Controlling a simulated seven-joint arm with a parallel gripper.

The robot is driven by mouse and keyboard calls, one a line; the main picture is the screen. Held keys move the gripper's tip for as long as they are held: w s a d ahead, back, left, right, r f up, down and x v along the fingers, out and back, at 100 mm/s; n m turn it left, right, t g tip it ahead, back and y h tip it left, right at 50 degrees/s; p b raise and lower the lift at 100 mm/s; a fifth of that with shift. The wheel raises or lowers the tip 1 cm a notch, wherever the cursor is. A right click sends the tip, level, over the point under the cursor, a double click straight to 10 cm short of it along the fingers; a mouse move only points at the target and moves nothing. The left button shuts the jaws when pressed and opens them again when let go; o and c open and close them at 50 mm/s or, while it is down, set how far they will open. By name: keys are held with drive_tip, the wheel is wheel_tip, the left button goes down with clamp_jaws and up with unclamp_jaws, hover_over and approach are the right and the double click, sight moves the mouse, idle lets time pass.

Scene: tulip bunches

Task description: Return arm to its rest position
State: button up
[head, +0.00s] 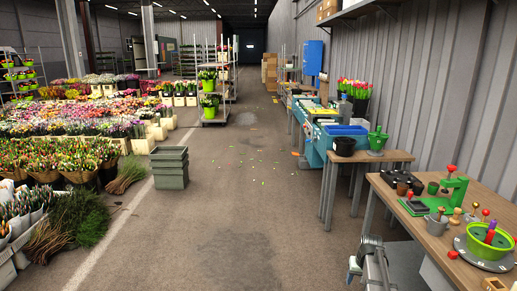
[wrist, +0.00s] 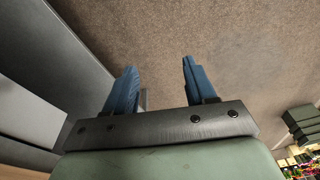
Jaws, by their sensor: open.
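My gripper (wrist: 160,76) shows in the wrist view with its two blue fingers spread wide apart. Nothing is between the fingers; behind them is bare brown floor (wrist: 235,50). A grey metal part at the bottom of the head view, beside the near workbench, looks like part of my arm. I cannot make out the fingers in the head view.
The near workbench (head: 415,222) holds a green press (head: 452,190) and a green bowl (head: 489,241). A smaller table (head: 372,157) stands behind it. Stacked grey-green crates (head: 170,168) stand left, before flower rows (head: 70,120).

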drive_tip(key=s+a+f+n+g, duration=0.1)
drive_tip(key=s+a+f, duration=0.4)
drive_tip(key=s+a, duration=0.5)
drive_tip(key=s+a+f+n+g, duration=0.1)
drive_tip(key=s+a+f, duration=0.3)
drive_tip(key=s+a, duration=0.6)
drive_tip(key=s+f+g, duration=0.3)
drive_tip(key=s+f, duration=0.7)
drive_tip(key=s, duration=0.4)
drive_tip(key=s+a+f+g, duration=0.1)
drive_tip(key=s+f+g, duration=0.2)
drive_tip(key=s+f, duration=0.8)
drive_tip(key=s, duration=0.3)
drive_tip(key=shift+a+g, duration=0.3)
